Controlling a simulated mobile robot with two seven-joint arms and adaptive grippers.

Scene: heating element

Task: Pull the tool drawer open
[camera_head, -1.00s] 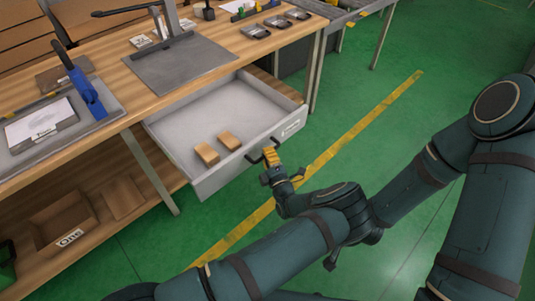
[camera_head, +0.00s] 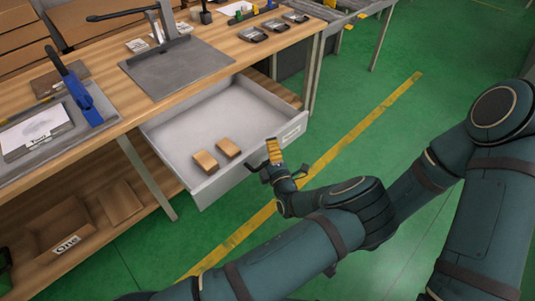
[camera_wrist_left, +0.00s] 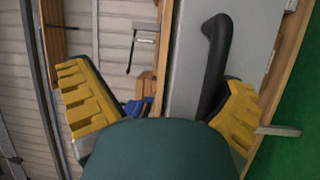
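The tool drawer (camera_head: 215,120) under the workbench stands pulled out, its grey tray in plain sight. Two small tan blocks (camera_head: 205,161) lie inside it. My left gripper (camera_head: 274,160) is at the drawer's front, by its black handle (camera_head: 257,166). The left wrist view shows the black handle (camera_wrist_left: 214,65) between my two yellow fingers (camera_wrist_left: 165,105). The fingers are wide apart. The handle lies close to the right finger and well clear of the left one; I cannot tell if it touches. My right gripper is not in view.
The workbench (camera_head: 120,105) holds a grey mat (camera_head: 178,66), a blue clamp (camera_head: 85,98) and several small trays (camera_head: 252,34). A lower shelf carries a box labelled One (camera_head: 65,228). The green floor (camera_head: 385,130) in front is clear.

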